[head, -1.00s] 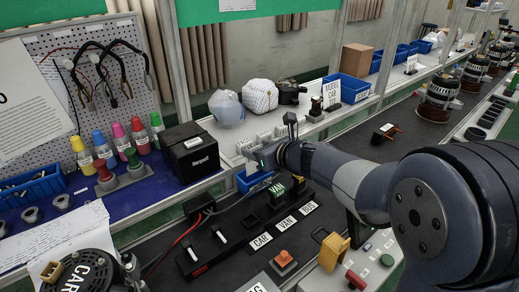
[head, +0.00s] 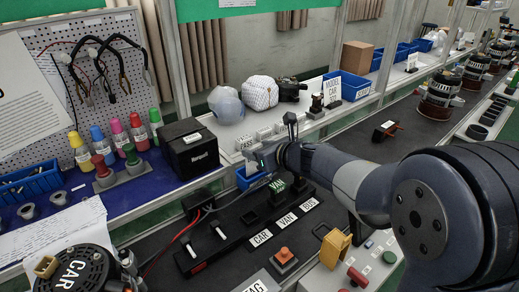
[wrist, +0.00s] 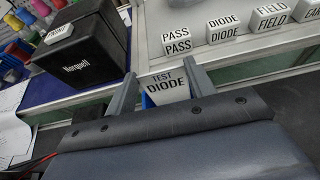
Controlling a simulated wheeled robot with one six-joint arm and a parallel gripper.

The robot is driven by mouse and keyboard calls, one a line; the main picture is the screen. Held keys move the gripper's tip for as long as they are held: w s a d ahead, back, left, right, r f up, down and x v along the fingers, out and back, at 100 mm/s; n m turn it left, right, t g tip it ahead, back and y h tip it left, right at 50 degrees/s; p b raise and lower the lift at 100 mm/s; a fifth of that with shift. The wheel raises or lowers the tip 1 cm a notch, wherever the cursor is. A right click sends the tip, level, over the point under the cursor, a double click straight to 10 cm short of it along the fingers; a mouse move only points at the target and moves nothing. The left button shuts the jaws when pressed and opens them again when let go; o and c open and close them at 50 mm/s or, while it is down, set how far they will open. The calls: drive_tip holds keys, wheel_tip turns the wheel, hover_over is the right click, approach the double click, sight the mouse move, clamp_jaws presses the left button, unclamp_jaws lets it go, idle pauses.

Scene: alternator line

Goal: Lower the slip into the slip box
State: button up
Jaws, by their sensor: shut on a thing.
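The slip (wrist: 168,86) is a white card that reads TEST DIODE. In the wrist view it stands upright between the two fingers of my gripper (wrist: 160,90), which is shut on it. A blue box (wrist: 147,101) shows just beside and behind the slip, mostly hidden by the slip and a finger. In the head view the blue slip box (head: 248,179) sits at the edge of the white shelf, just below my gripper (head: 262,160).
A black Norquell printer (head: 190,149) stands left of the box. Label blocks reading PASS, DIODE and FIELD (wrist: 266,20) stand right of it on the shelf. A dark bench strip with CAR, VAN and BUS labels (head: 286,220) lies in front.

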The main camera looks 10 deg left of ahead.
drive_tip(key=shift+f+b, duration=1.45)
drive_tip(key=shift+f, duration=0.05)
drive_tip(key=o, duration=1.2)
drive_tip(key=shift+o, duration=0.2)
drive_tip(key=shift+s, duration=0.1)
drive_tip(key=p+v, duration=0.1)
drive_tip(key=v, duration=1)
drive_tip(key=shift+p, duration=0.3)
drive_tip(key=shift+a, duration=0.1)
drive_tip(key=x, duration=1)
drive_tip(key=shift+w+a+r+b, duration=0.2)
drive_tip(key=shift+w+a+b, duration=0.05)
drive_tip(key=shift+w+b, duration=0.15)
